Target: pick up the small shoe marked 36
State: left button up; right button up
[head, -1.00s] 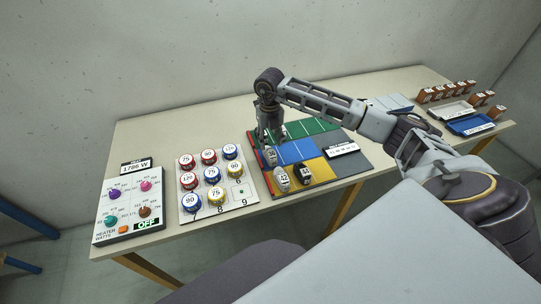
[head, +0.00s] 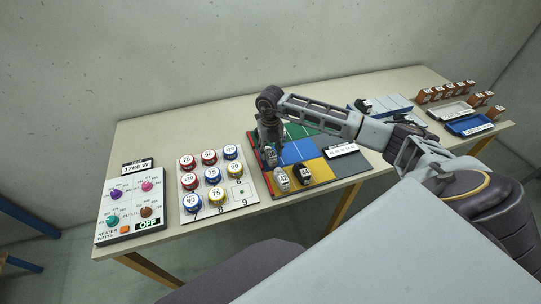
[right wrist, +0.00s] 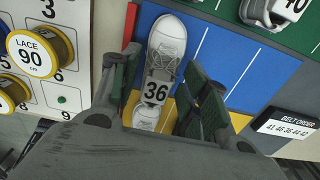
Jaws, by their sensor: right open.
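The small grey-white shoe marked 36 (right wrist: 167,42) lies on the blue part of the coloured mat (right wrist: 228,70) in the right wrist view. It also shows in the head view (head: 271,158), partly hidden by my right gripper. My right gripper (right wrist: 163,92) is open, with one finger on each side of the 36 label. The fingers look apart from the shoe, though contact is hard to judge. In the head view the right gripper (head: 268,147) points down over the shoe. My left gripper is not in view.
A white shoe marked 42 (head: 282,180) and a dark shoe (head: 304,174) stand close by on the mat's near side. A lace-spool board (head: 221,207) and heater panel (head: 122,225) are to the left. A belt-order sign (head: 341,150) lies right. A blue tray (head: 470,125) is farther right.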

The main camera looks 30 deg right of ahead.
jog(key=shift+f, duration=1.15)
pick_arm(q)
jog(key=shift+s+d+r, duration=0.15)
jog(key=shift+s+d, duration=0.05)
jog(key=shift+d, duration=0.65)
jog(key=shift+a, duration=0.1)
pick_arm(e)
jog(key=shift+c, duration=0.4)
jog(key=c, duration=0.6)
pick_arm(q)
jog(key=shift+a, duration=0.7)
